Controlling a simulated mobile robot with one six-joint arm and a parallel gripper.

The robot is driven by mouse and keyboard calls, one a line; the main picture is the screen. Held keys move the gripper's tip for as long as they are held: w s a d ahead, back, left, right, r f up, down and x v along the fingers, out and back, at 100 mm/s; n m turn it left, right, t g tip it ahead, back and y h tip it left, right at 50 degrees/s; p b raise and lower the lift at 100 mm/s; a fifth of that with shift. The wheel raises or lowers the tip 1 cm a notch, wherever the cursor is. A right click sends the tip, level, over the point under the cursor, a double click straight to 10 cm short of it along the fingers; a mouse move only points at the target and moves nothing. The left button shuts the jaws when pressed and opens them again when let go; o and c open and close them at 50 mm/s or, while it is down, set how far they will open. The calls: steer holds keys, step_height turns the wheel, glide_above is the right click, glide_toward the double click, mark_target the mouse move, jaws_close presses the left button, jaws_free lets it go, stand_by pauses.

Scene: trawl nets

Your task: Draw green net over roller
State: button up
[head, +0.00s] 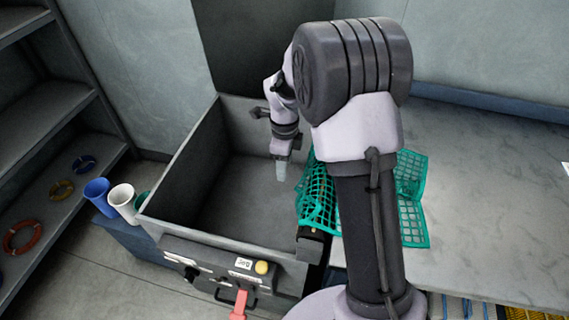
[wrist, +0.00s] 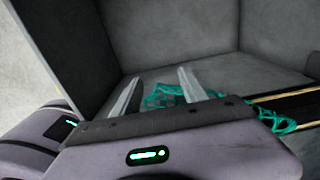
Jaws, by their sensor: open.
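The green net (head: 411,187) lies partly on the grey table, and its left part drapes over the dark roller (head: 312,236) at the table's left edge. My arm hides the middle of the net. My gripper (head: 282,172) hangs over the open grey bin, left of the net's edge, apart from it. In the wrist view my gripper (wrist: 160,88) shows two separated fingers with nothing between them that I can see held. The net (wrist: 165,96) shows behind the fingers, and the roller (wrist: 290,100) runs off to the right.
The grey bin (head: 172,228) has high walls and an empty floor. Its front panel (head: 225,275) carries a yellow button and a red handle. Blue and white cups (head: 122,198) stand left of it. Shelves (head: 50,115) with coloured rings line the left wall.

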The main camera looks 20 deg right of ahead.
steer(key=shift+o, duration=0.4)
steer(key=o, duration=0.6)
step_height(320, 180, up, 6)
steer(key=p, duration=0.4)
steer(key=shift+f, duration=0.25)
step_height(320, 180, up, 18)
steer(key=p, duration=0.7)
steer(key=shift+f, duration=0.15)
